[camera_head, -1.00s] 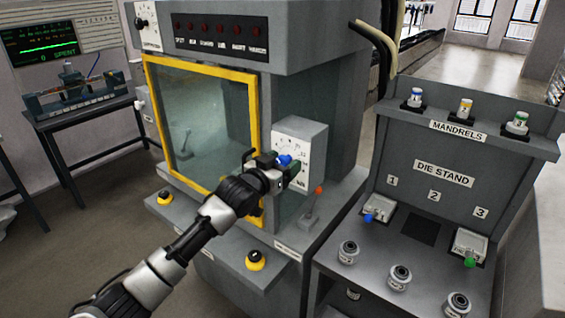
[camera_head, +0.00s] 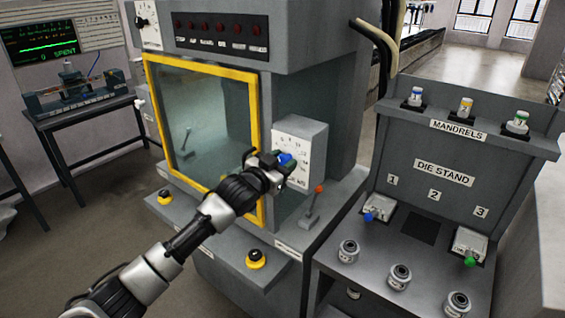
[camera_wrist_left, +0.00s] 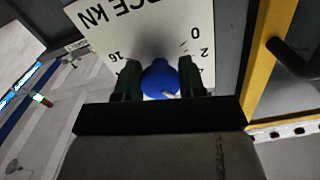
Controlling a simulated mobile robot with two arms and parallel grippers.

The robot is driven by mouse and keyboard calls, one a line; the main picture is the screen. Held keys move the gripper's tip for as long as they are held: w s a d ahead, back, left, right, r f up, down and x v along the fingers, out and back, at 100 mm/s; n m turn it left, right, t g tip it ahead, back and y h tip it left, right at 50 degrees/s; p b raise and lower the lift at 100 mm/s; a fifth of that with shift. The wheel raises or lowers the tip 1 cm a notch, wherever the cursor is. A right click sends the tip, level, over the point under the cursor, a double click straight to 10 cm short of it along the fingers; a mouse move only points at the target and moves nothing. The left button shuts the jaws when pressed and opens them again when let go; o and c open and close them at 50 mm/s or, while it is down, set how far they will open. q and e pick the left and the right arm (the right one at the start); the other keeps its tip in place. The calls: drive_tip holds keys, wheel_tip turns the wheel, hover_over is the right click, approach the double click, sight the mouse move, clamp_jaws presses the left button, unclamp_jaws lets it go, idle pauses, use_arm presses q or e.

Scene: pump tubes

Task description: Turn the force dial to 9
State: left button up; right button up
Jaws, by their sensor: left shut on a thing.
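The force dial is a white plate (camera_head: 303,150) with black numbers on a grey box at the machine's right side. Its blue knob (camera_head: 286,160) sits at the plate's front. In the left wrist view the knob (camera_wrist_left: 160,78) lies between the two dark green fingers of my left gripper (camera_wrist_left: 159,82), which is shut on it. The plate there reads "...RCE kN", with 0, 2 and 16 legible. A small white mark shows at the knob's lower right. My left gripper (camera_head: 280,163) hides part of the plate in the head view. My right gripper is out of view.
A yellow-framed glass door (camera_head: 205,130) stands left of the dial. A red-tipped lever (camera_head: 314,203) is just below it. The die stand (camera_head: 445,175) with mandrels and several dies is to the right. A yellow-and-black button (camera_head: 256,259) is below.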

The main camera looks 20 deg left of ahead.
use_arm(q)
drive_tip(key=m, duration=0.4)
drive_tip(key=shift+m, duration=0.3)
drive_tip(key=m+p, duration=0.1)
drive_tip(key=m, duration=0.3)
drive_tip(key=shift+m, duration=0.3)
drive_tip(key=o, duration=0.9)
drive_tip(key=shift+b+v, duration=1.65)
drive_tip(key=shift+v, duration=3.75)
